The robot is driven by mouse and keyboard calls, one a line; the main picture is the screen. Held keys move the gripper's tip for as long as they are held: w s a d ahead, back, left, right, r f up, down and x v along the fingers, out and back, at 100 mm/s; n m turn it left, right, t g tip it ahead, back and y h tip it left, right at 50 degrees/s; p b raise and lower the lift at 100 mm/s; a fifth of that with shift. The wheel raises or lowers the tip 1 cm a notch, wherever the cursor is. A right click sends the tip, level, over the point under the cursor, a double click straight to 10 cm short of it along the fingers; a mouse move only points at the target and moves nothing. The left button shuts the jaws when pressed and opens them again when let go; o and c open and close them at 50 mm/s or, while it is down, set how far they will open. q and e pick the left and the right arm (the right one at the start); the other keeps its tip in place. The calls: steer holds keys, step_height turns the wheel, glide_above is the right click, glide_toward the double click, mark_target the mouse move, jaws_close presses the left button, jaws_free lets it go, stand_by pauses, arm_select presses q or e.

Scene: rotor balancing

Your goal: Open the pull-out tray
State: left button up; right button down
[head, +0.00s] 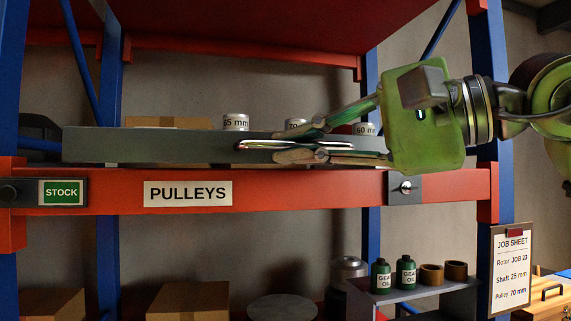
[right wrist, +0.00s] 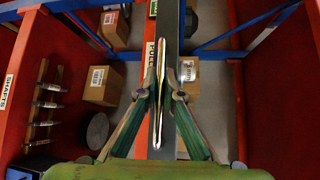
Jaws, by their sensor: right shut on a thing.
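The pull-out tray has a long grey front (head: 160,145) above the orange shelf beam marked PULLEYS. A shiny bar handle (head: 255,145) runs along its front; it also shows in the right wrist view (right wrist: 157,125) as a bright strip. My right gripper (head: 292,146) comes in from the right with its green fingers closed on the handle, one above and one below. In the right wrist view its fingertips (right wrist: 161,84) press on the bar from both sides. Labelled pulleys stand behind the tray front, including 65 mm (head: 236,122) and 60 mm (head: 365,129). My left gripper is out of view.
The orange beam (head: 300,192) carries a STOCK sign (head: 62,192) and a latch-like fitting (head: 405,188). Blue uprights (head: 108,90) flank the shelf. Below stand boxes (head: 187,300) and green oil bottles (head: 406,272). A job sheet (head: 512,262) hangs at the right.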

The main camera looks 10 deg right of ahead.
steer(key=shift+s+f, duration=0.15)
steer(key=shift+s, duration=0.9)
steer(key=c, duration=2.2)
jaws_free()
steer(key=shift+o, duration=0.2)
steer(key=shift+d, duration=0.1)
steer(key=shift+s+d+r, duration=0.15)
steer(key=shift+d+r, duration=0.05)
steer(key=v, duration=1.1)
steer(key=shift+d, duration=0.2)
steer(key=shift+s, duration=0.15)
